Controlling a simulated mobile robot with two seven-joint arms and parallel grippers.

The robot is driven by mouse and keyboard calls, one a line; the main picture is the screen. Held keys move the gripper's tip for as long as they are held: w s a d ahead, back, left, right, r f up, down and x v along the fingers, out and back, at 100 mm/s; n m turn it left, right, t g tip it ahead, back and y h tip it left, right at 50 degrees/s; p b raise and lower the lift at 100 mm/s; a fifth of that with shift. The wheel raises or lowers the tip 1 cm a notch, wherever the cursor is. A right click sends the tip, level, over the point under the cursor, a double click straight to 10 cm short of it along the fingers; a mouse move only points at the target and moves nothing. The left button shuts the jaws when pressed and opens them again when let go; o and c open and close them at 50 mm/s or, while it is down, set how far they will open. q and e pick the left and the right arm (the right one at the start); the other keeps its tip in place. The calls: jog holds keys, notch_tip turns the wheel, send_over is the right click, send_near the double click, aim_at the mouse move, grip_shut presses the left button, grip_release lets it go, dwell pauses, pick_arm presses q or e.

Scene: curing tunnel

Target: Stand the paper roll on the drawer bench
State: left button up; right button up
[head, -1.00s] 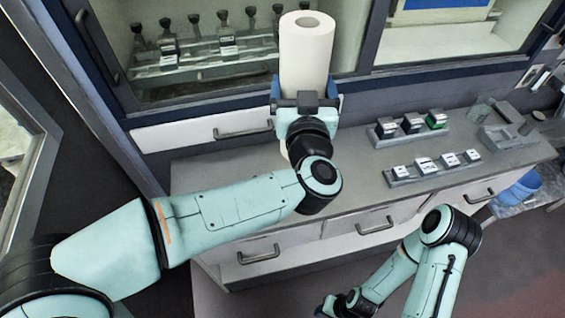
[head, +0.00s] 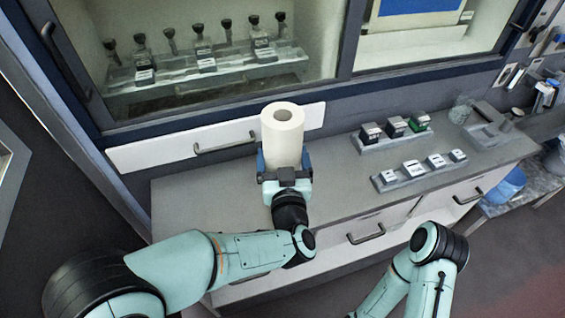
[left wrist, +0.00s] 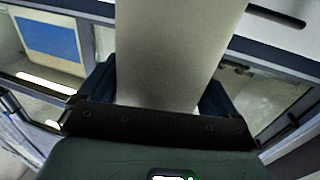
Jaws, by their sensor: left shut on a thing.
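The white paper roll (head: 282,135) is upright in the head view, over the left part of the grey drawer bench (head: 190,205). My left gripper (head: 284,165) is shut around its lower part; the roll also fills the middle of the left wrist view (left wrist: 170,50) between the two blue fingers. The roll's bottom end is hidden by the gripper, so I cannot tell whether it touches the bench top. My right arm shows at the lower right of the head view, but its gripper is out of the picture.
Two racks of small labelled blocks, a back one (head: 395,135) and a front one (head: 418,170), stand on the bench right of the roll. A glazed cabinet with dark-stoppered bottles (head: 203,45) rises behind. The bench top left of the roll is clear.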

pick_arm(q)
jog(key=shift+f, duration=0.6)
pick_arm(e)
jog(key=shift+f, duration=0.15)
pick_arm(q)
jog(key=shift+f, duration=0.15)
jog(key=o, duration=1.3)
jog(key=shift+f, duration=0.2)
jog(key=shift+o, duration=0.5)
jog(key=s+d+b, duration=0.1)
jog(key=s+b, duration=0.1)
jog(key=s, duration=1)
jog(key=shift+r, duration=0.2)
pick_arm(e)
jog(key=shift+s+f, duration=0.3)
jog(key=shift+f, duration=0.25)
jog(key=shift+s+f, duration=0.25)
jog(key=shift+f, duration=0.25)
pick_arm(q)
jog(key=shift+s, duration=0.1)
pick_arm(e)
jog(key=shift+s, duration=0.1)
